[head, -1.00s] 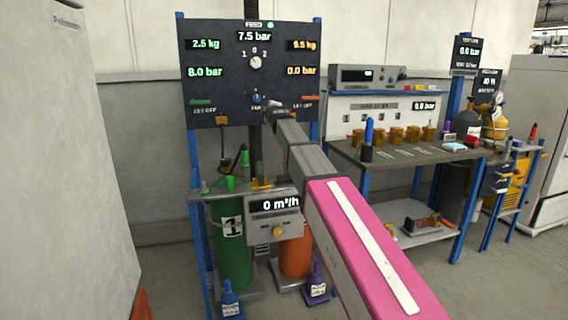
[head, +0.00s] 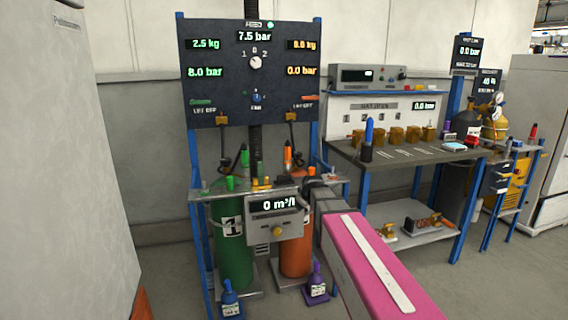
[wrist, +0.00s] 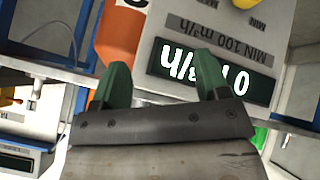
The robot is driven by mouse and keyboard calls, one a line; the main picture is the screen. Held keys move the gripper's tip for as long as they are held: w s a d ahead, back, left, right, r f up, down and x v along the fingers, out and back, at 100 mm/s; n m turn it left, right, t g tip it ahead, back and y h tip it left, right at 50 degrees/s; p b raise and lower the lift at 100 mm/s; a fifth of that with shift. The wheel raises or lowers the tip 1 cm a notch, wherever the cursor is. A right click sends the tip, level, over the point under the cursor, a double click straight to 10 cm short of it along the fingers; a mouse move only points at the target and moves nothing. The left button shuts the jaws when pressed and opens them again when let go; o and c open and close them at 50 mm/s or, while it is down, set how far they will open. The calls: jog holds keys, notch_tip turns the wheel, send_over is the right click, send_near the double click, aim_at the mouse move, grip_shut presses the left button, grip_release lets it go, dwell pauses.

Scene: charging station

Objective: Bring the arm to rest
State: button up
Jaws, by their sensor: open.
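My gripper shows in the wrist view (wrist: 164,82) with two green fingertips spread apart and nothing seen between them. It is in front of the grey flow meter (wrist: 225,25), whose dark display appears upside down there. In the head view my pink arm reaches up from the lower right and ends beside the flow meter (head: 275,229), which reads 0. The gripper's fingers cannot be made out in that view. The dark gauge panel (head: 225,85) stands above, with its knobs uncovered.
A workbench (head: 400,153) with brass parts is to the right. A pale cabinet (head: 70,150) is at the left.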

jog(key=s+d+f+m+g, duration=0.2)
jog(key=s+f, duration=0.3)
jog(key=s, duration=0.3)
jog(key=s+d+f+m+g, duration=0.3)
jog(key=s+f, duration=0.3)
jog(key=s, duration=0.3)
jog(key=s+d+f+m+g+h, duration=0.1)
jog(key=s+d+f+m+g, duration=0.2)
jog(key=s, duration=0.6)
notch_tip(320, 180, down, 3)
jog(key=shift+s+d+f, duration=0.2)
jog(key=shift+s+d, duration=0.05)
jog(key=shift+d, duration=0.75)
